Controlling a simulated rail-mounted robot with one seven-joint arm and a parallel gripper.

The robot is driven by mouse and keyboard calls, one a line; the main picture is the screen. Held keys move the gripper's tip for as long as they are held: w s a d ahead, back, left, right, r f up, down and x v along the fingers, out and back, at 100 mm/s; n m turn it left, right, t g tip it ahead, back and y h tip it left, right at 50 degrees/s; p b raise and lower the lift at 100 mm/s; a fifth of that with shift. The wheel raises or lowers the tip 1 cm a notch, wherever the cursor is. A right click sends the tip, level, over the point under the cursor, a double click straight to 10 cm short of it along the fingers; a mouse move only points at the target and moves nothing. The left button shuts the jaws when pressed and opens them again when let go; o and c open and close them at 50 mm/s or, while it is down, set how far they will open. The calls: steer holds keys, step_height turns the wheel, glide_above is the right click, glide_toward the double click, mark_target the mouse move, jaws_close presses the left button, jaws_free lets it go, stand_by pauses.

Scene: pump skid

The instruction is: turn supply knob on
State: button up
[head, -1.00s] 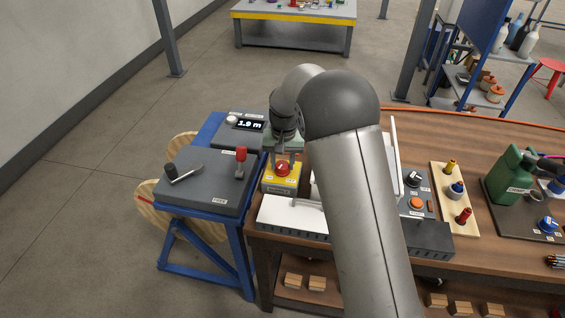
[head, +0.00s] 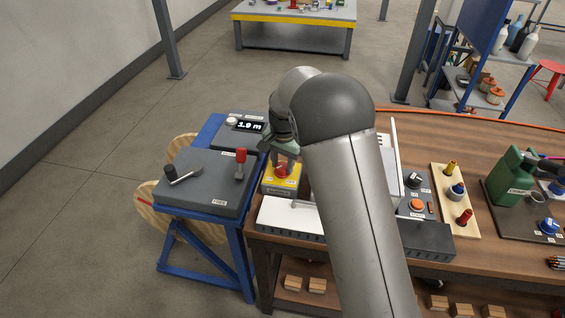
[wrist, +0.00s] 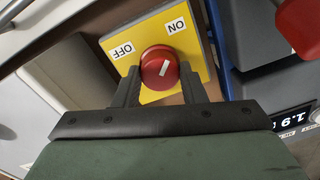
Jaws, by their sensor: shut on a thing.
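The supply knob is a round red knob with a white pointer line (wrist: 160,68), on a yellow plate (wrist: 195,42) marked ON and OFF in the wrist view. The white line slants, with its upper end toward the ON label (wrist: 175,26); the OFF label (wrist: 122,50) is to its left. My gripper (wrist: 160,82) is shut on the knob, one finger on each side. In the head view the red knob (head: 282,171) shows on the yellow box (head: 283,187), with my gripper above it and partly hiding it.
A grey panel with a red-handled lever (head: 240,160) stands close left on a blue stand (head: 245,240). A display box (head: 247,126) is behind it. A white box (head: 285,214) is just in front. My arm hides part of the wooden bench (head: 415,150).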

mark_target(284, 166)
steer(key=shift+r, duration=0.1)
steer(key=o, duration=1)
steer(key=r, duration=0.8)
steer(key=r+b, duration=0.1)
steer(key=r, duration=0.8)
steer(key=shift+s+d+r, duration=0.1)
steer(key=shift+d+r, duration=0.1)
steer(key=s+d+n, duration=0.2)
steer(key=s+d, duration=0.8)
steer(key=s, duration=0.3)
steer(key=s+d+f+n, duration=0.1)
steer(key=s+d+f, duration=0.1)
steer(key=s, duration=0.4)
steer(key=s+d+f+n, duration=0.1)
steer(key=s+f, duration=0.2)
steer(key=s, duration=0.4)
steer(key=s+d+f+n, duration=0.2)
steer(key=s+f, duration=0.1)
steer(key=s, duration=0.4)
steer(key=shift+s+d+f, duration=0.1)
steer(key=shift+d+f, duration=0.15)
steer(key=shift+d, duration=0.1)
